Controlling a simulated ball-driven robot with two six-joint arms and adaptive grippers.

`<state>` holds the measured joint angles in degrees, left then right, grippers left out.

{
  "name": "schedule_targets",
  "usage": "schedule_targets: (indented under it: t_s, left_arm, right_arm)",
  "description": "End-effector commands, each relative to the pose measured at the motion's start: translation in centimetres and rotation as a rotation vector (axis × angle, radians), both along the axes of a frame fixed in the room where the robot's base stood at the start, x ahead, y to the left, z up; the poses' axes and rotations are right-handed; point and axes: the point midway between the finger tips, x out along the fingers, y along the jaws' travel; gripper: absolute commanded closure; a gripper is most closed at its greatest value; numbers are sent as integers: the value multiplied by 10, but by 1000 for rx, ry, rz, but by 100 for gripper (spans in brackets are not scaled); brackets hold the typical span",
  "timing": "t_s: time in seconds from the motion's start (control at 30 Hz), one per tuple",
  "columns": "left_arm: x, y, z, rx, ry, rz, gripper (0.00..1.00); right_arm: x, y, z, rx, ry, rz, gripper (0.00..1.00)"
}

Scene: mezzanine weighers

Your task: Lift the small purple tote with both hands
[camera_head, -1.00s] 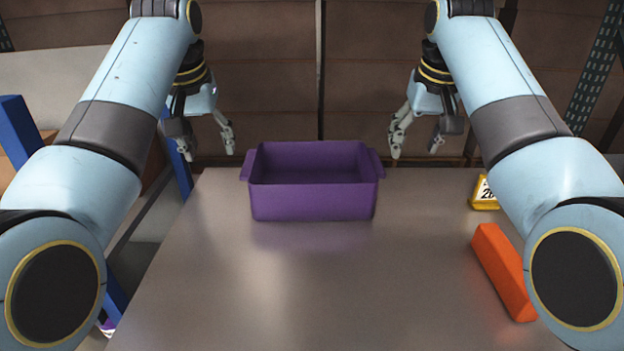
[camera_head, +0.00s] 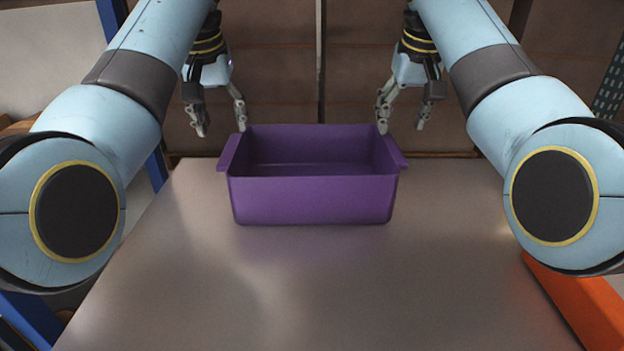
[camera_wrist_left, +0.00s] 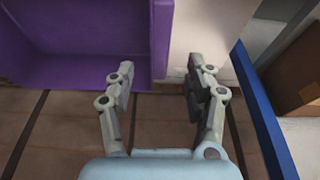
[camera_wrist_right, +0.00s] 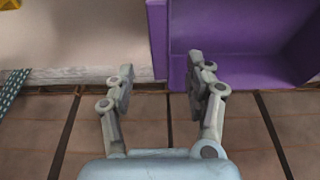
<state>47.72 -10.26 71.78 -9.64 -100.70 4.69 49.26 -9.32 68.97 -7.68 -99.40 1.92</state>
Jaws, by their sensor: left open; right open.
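The small purple tote (camera_head: 312,202) stands upright and empty on the grey table, with a handle lip on its left and right ends. My left gripper (camera_head: 220,133) is open above and behind the tote's left end. In the left wrist view, the left gripper (camera_wrist_left: 160,85) has one finger near the tote's end wall (camera_wrist_left: 160,40) and the other beyond it. My right gripper (camera_head: 402,131) is open above and behind the tote's right end. In the right wrist view, the right gripper (camera_wrist_right: 160,85) has one finger over the tote (camera_wrist_right: 240,35). Neither gripper visibly holds the tote.
The table (camera_head: 290,290) is clear in front of the tote. An orange bar (camera_head: 580,300) lies at the right, partly hidden by my right arm. A yellow object (camera_wrist_right: 10,4) shows in the right wrist view. A blue post (camera_wrist_left: 262,115) stands beyond the table's left side.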

Motion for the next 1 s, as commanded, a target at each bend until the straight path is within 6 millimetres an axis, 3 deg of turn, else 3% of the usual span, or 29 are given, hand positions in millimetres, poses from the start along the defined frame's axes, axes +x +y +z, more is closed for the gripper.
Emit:
schedule_targets:
  t_s: [0.23,0.37,0.8,1.0]
  left_arm:
    - [0,0,1,0,-1,0,46]
    - [3,0,-9,1,2,-1,46]
    - [24,1,-81,1,2,0,46]
    - [30,1,-98,0,1,0,46]
  right_arm:
    - [0,0,1,0,-1,0,46]
    - [3,0,-9,-1,1,0,46]
    - [25,1,-80,0,1,0,46]
    - [31,1,-98,0,0,0,46]
